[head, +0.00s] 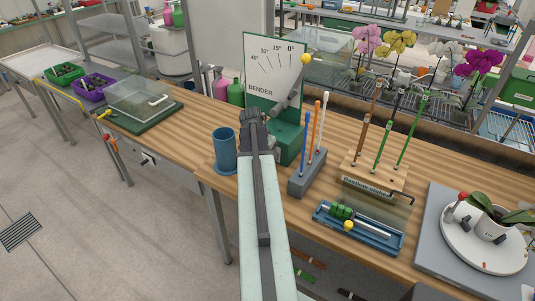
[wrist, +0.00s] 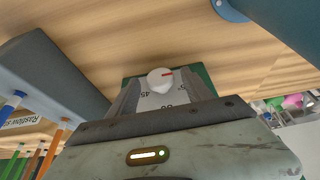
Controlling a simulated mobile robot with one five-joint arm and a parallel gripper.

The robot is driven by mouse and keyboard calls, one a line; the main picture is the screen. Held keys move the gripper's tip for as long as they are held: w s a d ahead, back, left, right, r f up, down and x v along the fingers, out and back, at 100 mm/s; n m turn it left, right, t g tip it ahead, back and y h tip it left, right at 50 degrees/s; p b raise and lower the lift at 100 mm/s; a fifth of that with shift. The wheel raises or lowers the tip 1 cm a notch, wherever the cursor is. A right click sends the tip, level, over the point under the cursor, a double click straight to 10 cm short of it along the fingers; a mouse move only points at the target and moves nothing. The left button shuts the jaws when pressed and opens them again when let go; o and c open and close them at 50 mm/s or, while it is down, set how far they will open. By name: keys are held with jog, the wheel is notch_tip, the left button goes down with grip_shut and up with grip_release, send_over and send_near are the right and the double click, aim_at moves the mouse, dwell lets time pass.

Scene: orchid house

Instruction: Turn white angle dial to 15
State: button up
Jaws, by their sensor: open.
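In the head view my gripper (head: 254,116) is in front of the green bender (head: 288,148) and hides the dial. The bender's white board (head: 264,72) shows angle marks from 0° to 45.
A blue cup (head: 225,152) stands left of my gripper. A grey block (head: 306,178) with coloured rods is close on the right. The bender's yellow-knobbed lever (head: 306,59) rises above. A rod stand (head: 372,172) and a blue tray (head: 380,241) are farther right.

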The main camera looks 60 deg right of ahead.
jog(key=p+v, duration=0.6)
jog(key=v, duration=0.1)
jog(key=shift+r, duration=0.2)
jog(key=shift+a, duration=0.1)
